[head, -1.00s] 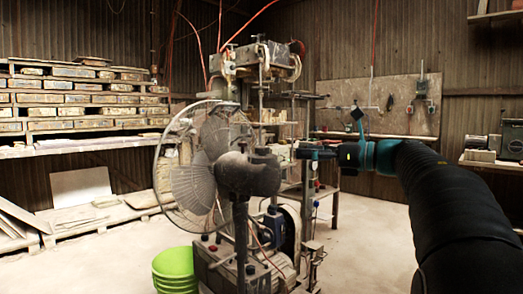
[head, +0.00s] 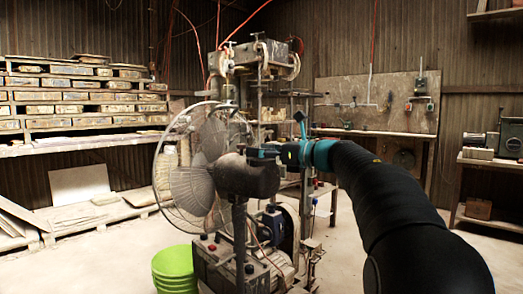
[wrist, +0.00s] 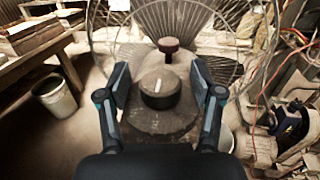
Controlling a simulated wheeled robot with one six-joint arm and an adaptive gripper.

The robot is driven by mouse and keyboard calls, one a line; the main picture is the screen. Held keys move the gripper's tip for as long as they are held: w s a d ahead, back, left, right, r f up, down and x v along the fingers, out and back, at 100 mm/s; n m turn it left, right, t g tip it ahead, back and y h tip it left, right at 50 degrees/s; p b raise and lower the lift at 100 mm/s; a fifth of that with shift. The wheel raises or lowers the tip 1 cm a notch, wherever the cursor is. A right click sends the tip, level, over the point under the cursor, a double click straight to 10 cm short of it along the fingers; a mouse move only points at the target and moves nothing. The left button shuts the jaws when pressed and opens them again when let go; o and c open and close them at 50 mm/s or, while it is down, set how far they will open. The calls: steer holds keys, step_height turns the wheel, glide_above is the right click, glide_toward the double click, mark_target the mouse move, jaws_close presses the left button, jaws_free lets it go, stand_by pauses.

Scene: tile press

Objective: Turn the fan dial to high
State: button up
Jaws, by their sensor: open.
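The pedestal fan (head: 198,170) stands in the middle of the head view, its wire cage facing left and its dark motor housing (head: 246,178) on the right. In the wrist view, the round black dial (wrist: 160,90) with a pale pointer mark sits on the back of the housing (wrist: 158,122). The mark points nearly straight up in that view, tilted slightly right. A dark red knob (wrist: 168,46) stands beyond the dial. My gripper (wrist: 160,88) is open, one finger on each side of the dial, with gaps visible. In the head view my gripper (head: 264,151) is at the housing's rear; its fingers are hard to make out.
A tile press (head: 258,60) with hoses and a frame stands close behind the fan. A green bucket (head: 175,270) is on the floor below. Shelves of tiles (head: 80,97) line the left wall. Floor at the front left is clear.

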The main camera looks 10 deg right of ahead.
steer(key=c, duration=1.2)
steer(key=shift+o, duration=0.2)
